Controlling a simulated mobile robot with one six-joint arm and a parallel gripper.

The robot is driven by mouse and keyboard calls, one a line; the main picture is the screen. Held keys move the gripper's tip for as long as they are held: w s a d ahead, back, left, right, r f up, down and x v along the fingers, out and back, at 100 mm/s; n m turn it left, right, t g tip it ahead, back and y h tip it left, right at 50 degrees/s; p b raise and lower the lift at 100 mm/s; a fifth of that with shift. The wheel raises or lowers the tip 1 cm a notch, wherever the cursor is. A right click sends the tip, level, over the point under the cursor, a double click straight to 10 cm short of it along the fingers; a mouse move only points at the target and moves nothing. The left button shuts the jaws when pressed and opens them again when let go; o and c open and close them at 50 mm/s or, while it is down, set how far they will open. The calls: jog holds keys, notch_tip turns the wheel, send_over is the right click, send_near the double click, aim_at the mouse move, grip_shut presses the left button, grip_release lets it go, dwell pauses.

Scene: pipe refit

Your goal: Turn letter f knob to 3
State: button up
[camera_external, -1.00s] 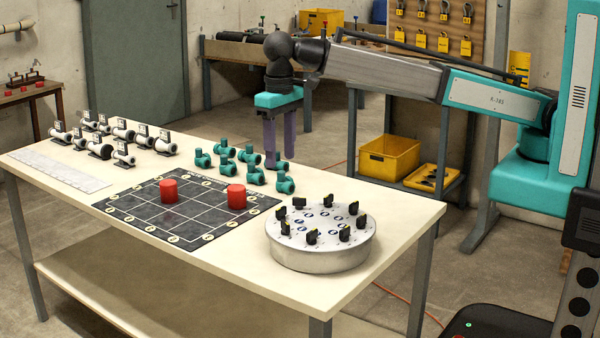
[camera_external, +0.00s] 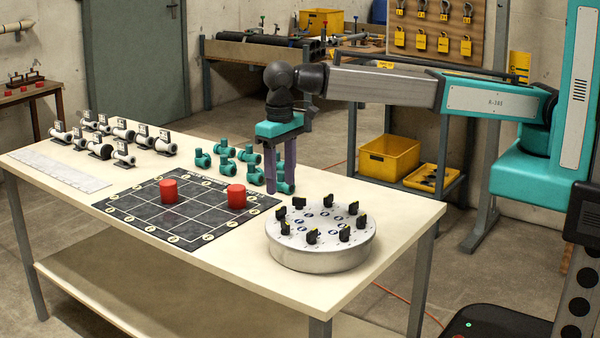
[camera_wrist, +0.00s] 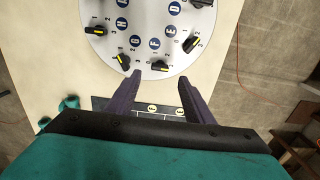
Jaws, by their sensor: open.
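The round grey-white dial plate (camera_external: 320,258) stands at the near right of the table, with several black knobs around its rim. One knob (camera_wrist: 159,66) with a yellow mark lies just beyond the space between my fingertips. Another knob (camera_wrist: 123,62) is to its left and one (camera_wrist: 191,43) to its right. My gripper (camera_external: 280,190) is open, empty and pointing down, above the table behind the plate; its fingers also show in the wrist view (camera_wrist: 160,77).
A dark grid mat (camera_external: 185,215) with two red cylinders (camera_external: 168,190) (camera_external: 236,197) lies left of the plate. White valves (camera_external: 122,131) and a pale strip (camera_external: 55,170) are farther left.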

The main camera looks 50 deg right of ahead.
aim_at(281, 208)
jog(key=shift+f+p, duration=0.85)
jog(key=shift+f, duration=2.65)
jog(key=shift+c, duration=0.5)
jog(key=c, duration=1)
jog(key=shift+o, duration=0.2)
jog(key=shift+n, duration=0.6)
jog(key=o, duration=1.1)
jog(key=shift+c, duration=0.2)
